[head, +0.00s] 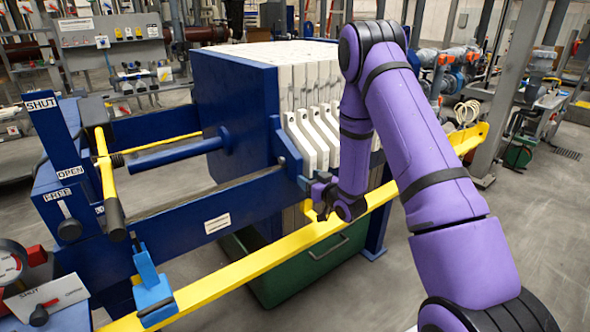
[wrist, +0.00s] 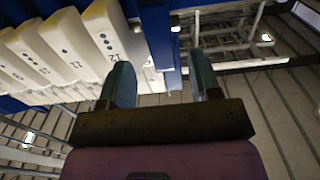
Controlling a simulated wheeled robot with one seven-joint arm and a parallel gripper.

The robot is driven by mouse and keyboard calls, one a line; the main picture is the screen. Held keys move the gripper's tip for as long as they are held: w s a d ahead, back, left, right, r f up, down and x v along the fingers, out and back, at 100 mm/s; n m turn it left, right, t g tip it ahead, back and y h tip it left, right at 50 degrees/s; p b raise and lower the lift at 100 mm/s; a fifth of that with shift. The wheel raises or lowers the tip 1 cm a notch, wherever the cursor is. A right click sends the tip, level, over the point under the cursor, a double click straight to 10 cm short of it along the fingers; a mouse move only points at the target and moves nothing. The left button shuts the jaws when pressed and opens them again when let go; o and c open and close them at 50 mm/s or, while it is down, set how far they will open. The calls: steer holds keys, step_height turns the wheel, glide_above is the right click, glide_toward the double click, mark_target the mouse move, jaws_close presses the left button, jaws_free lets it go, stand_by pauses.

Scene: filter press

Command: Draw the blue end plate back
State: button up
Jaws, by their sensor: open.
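The blue end plate (head: 235,115) stands upright against the front of a pack of white filter plates (head: 305,75). No gap shows between it and the pack. A blue rod (head: 180,155) reaches its front face. A short blue lug (head: 287,155) sticks out from its right edge. My gripper (head: 322,198) is beside the pack, just right of that lug, above the yellow bar. In the wrist view my gripper (wrist: 160,82) is open, with its fingers apart and nothing held. A blue upright part (wrist: 158,35) shows beyond the fingertips; I cannot tell whether it belongs to the end plate.
The yellow bar (head: 260,258) runs along the near side, below my gripper. A control post with SHUT and OPEN labels (head: 45,115) and a yellow lever (head: 105,180) stands at left. A green bin (head: 310,268) sits under the press. White plate handles (wrist: 100,40) crowd my gripper's left.

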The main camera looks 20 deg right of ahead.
mark_target(299, 172)
steer(key=x, duration=0.8)
steer(key=shift+w, duration=0.15)
steer(key=shift+c, duration=0.2)
steer(key=shift+a, duration=0.1)
jaws_close()
